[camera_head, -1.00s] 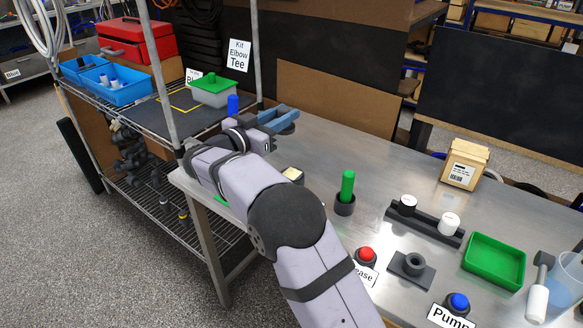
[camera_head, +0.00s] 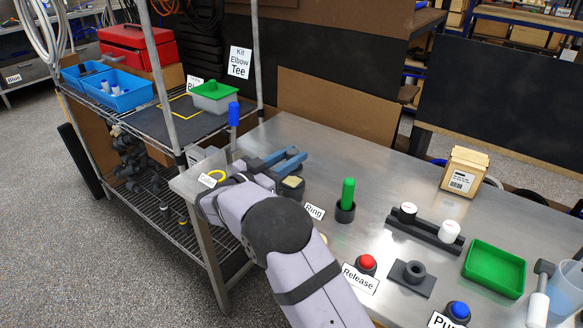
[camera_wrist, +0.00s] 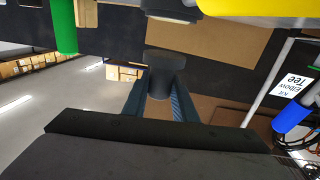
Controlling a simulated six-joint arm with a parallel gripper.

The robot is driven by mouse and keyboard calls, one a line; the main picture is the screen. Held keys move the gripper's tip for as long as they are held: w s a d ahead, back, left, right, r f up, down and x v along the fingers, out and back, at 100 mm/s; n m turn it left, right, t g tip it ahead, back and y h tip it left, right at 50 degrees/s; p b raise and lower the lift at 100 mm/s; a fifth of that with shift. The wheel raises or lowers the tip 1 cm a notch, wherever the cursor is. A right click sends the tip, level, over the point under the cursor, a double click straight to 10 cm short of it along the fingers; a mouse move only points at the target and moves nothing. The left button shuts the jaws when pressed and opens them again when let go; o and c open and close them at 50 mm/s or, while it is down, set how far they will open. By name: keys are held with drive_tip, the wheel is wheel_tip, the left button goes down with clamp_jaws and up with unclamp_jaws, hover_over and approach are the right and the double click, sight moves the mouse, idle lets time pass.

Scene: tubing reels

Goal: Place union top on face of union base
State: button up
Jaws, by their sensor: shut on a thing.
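My gripper (camera_head: 290,158) has two blue fingers and is above the left part of the steel table in the head view. In the wrist view its fingers are closed around a dark grey flanged piece (camera_wrist: 165,78), which seems to be the union top. The head view does not show this piece clearly. A dark round fitting with a hole, on a square plate (camera_head: 412,272), seems to be the union base. It stands on the table at the lower right, well apart from my gripper. Its hole is open and nothing sits on its face.
A pale-topped dark block (camera_head: 292,187) stands close to my gripper. A green peg (camera_head: 347,195) stands upright farther right. A two-cap rack (camera_head: 425,229), red button (camera_head: 366,263), blue button (camera_head: 459,310) and green tray (camera_head: 494,269) surround the fitting. A blue-handled tool (camera_head: 234,115) stands upright behind.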

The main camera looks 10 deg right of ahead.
drive_tip(key=shift+f, duration=1.9)
drive_tip(key=shift+f, duration=0.2)
drive_tip(key=o, duration=1.1)
drive_tip(key=shift+c, duration=0.2)
drive_tip(key=shift+r, duration=0.15)
drive_tip(key=shift+r+p, duration=0.1)
drive_tip(key=shift+p, duration=0.2)
drive_tip(key=b+v, duration=0.2)
drive_tip(key=v, duration=1)
